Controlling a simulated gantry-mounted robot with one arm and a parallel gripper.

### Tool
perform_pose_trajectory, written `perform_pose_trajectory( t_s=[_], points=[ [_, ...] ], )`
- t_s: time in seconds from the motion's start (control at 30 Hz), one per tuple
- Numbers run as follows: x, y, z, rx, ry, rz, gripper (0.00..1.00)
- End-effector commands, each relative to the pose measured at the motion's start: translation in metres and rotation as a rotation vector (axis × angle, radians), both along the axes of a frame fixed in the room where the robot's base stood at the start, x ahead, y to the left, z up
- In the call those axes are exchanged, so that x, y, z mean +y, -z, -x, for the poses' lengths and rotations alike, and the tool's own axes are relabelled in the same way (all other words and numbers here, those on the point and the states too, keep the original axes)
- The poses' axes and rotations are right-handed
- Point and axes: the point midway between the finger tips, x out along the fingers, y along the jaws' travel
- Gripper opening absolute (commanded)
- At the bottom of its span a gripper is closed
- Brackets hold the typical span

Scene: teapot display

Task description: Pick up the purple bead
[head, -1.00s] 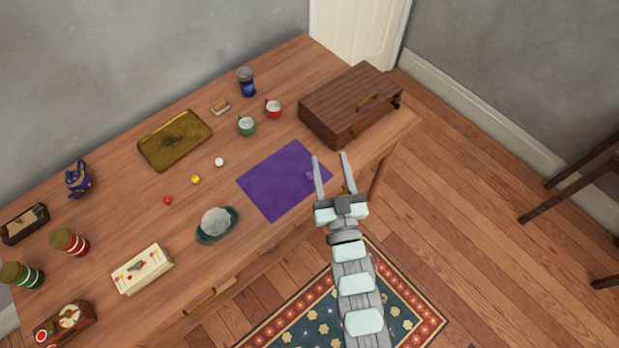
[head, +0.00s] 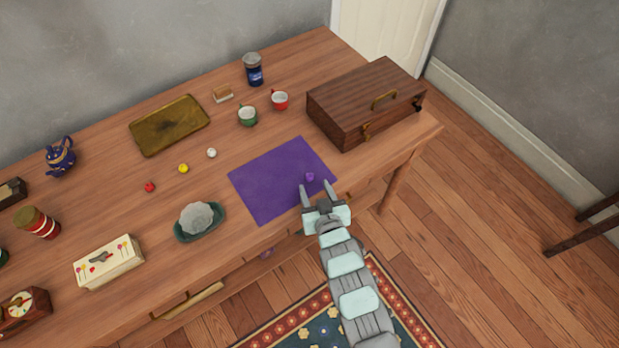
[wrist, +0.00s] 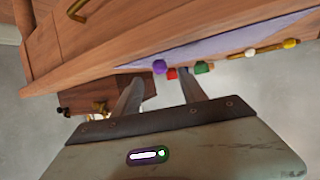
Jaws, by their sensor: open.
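The purple bead (head: 310,176) rests on the purple mat (head: 270,190), near its right front edge. My gripper (head: 316,185) is open and empty at the table's front edge, with the bead just beyond its fingertips in the head view. In the wrist view, the purple bead (wrist: 160,66) shows between the two spread fingers (wrist: 160,77), apart from both. The wrist picture is tilted, with the mat (wrist: 215,45) running along the upper part.
A wooden case (head: 365,102) stands to the right behind the mat. Red (head: 280,100) and green (head: 247,116) cups stand behind it. A grey stone on a green dish (head: 199,221) is to the left. White (head: 211,153), yellow (head: 183,168) and red (head: 149,187) beads lie left. The mat is otherwise clear.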

Motion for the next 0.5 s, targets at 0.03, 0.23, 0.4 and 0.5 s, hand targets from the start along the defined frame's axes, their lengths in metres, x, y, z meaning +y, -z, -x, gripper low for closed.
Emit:
perform_pose_trajectory(
  t_s=[0.03,0.23,0.4,0.5],
  points=[
    [0.002,0.003,-0.006,-0.002,-0.001,0.000,0.49],
    [0.011,0.012,-0.034,-0.004,-0.004,0.000,0.49],
    [0.012,0.015,-0.046,-0.003,-0.001,0.001,0.49],
    [0.012,0.015,-0.046,-0.003,-0.001,0.001,0.49]
  ],
)
